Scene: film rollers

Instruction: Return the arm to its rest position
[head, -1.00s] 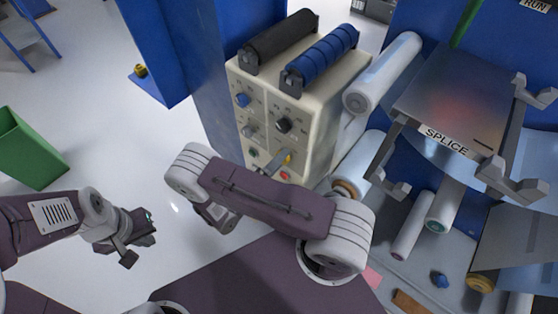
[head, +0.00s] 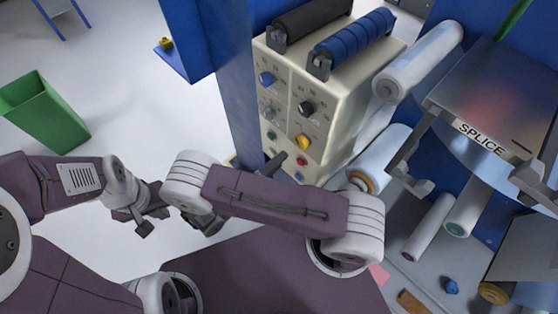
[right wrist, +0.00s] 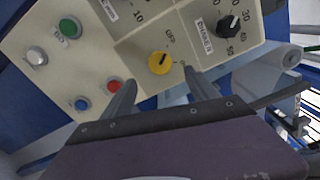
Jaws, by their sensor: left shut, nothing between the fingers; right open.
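My right gripper (right wrist: 159,78) is open and empty, its two fingers pointing at the front of a cream control box (head: 338,105). In the right wrist view the yellow knob (right wrist: 160,63) shows between and beyond the fingertips, with no visible grip on it. The knob also shows in the head view (head: 303,142). My right arm (head: 275,198) is folded across the picture in front of the box, and hides most of its gripper there. My left gripper (head: 146,217) is shut and empty, over open floor at the left.
Above the box are a black roller (head: 312,22) and a blue roller (head: 354,43). The splice plate (head: 490,90) and several pale rollers stand at the right. A blue post (head: 238,115) stands left of the box. A green bin (head: 45,115) stands on clear floor.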

